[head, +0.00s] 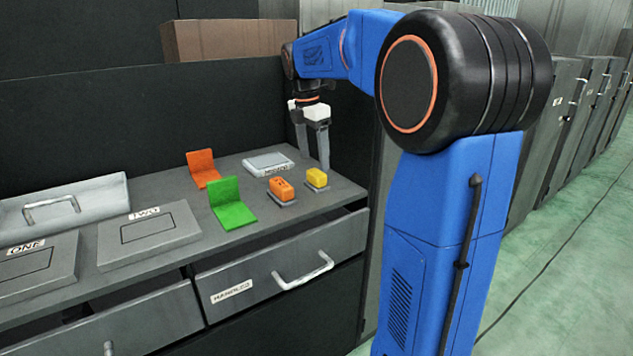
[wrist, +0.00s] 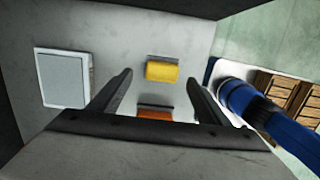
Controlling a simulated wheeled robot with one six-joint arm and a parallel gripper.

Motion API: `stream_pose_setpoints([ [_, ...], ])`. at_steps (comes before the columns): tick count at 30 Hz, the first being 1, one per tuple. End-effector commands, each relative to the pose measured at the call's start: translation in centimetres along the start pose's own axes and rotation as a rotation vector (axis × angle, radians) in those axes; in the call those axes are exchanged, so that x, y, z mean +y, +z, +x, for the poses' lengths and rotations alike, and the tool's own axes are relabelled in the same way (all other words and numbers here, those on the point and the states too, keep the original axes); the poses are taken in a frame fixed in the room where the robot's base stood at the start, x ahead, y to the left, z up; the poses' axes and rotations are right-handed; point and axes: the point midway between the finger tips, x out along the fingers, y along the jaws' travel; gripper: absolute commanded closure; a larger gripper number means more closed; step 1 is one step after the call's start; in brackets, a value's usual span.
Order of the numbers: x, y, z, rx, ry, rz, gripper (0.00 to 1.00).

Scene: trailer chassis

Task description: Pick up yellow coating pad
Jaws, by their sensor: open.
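The yellow coating pad (head: 317,178) sits on a small grey base on the bench top, near its right end. In the wrist view the yellow pad (wrist: 161,71) lies beyond and between my fingertips, apart from them. My gripper (head: 313,148) is open and empty, pointing down above the bench behind the yellow pad. Its two fingers also show in the wrist view (wrist: 160,80). An orange pad (head: 281,188) on a similar base stands just left of the yellow one; in the wrist view it is partly hidden by my gripper.
A green bracket (head: 232,203) and an orange bracket (head: 202,168) stand to the left. A grey plate (head: 268,163) lies behind the pads. Plates marked ONE (head: 38,262) and TWO (head: 150,228) lie further left. The handles drawer (head: 290,262) below is partly open. A dark back panel (head: 140,120) rises behind.

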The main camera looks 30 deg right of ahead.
Motion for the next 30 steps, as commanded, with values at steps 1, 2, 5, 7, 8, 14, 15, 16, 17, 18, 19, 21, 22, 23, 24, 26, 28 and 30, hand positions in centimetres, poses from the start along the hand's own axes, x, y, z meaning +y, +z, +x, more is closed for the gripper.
stream_pose_setpoints([
  [1, 0.0, 0.0, 0.4, 0.000, 0.000, 0.000, 0.30],
  [2, 0.0, 0.0, 0.5, 0.000, 0.001, 0.000, 0.30],
  [5, 0.0, 0.0, 0.9, 0.000, 0.000, 0.000, 0.30],
  [7, -0.1, 0.0, 1.5, 0.000, -0.001, 0.000, 0.30],
  [8, -0.2, 0.0, 1.8, 0.000, -0.001, 0.000, 0.30],
  [14, -0.4, 0.0, 4.6, 0.000, -0.002, 0.000, 0.30],
  [15, -0.4, 0.0, 5.0, 0.000, -0.001, 0.000, 0.30],
  [16, -0.4, 0.0, 5.3, 0.000, 0.000, 0.000, 0.30],
  [17, -0.4, 0.0, 5.5, 0.000, 0.000, 0.000, 0.30],
  [18, -0.4, 0.0, 5.7, 0.000, 0.000, 0.000, 0.30],
  [19, -0.4, 0.0, 5.8, 0.000, 0.000, 0.000, 0.30],
  [21, -0.4, 0.0, 6.0, 0.000, 0.001, 0.000, 0.30],
  [22, -0.4, 0.0, 6.0, 0.000, 0.001, 0.000, 0.30],
  [23, -0.4, 0.0, 6.0, -0.001, 0.001, 0.000, 0.30],
  [24, -0.4, 0.0, 6.0, 0.000, 0.001, 0.000, 0.30],
  [26, -0.4, 0.0, 6.0, 0.000, 0.001, 0.000, 0.30],
  [28, -0.4, 0.0, 6.0, 0.000, 0.001, 0.000, 0.42],
  [30, -0.4, 0.0, 6.0, 0.000, 0.001, 0.000, 0.58],
])
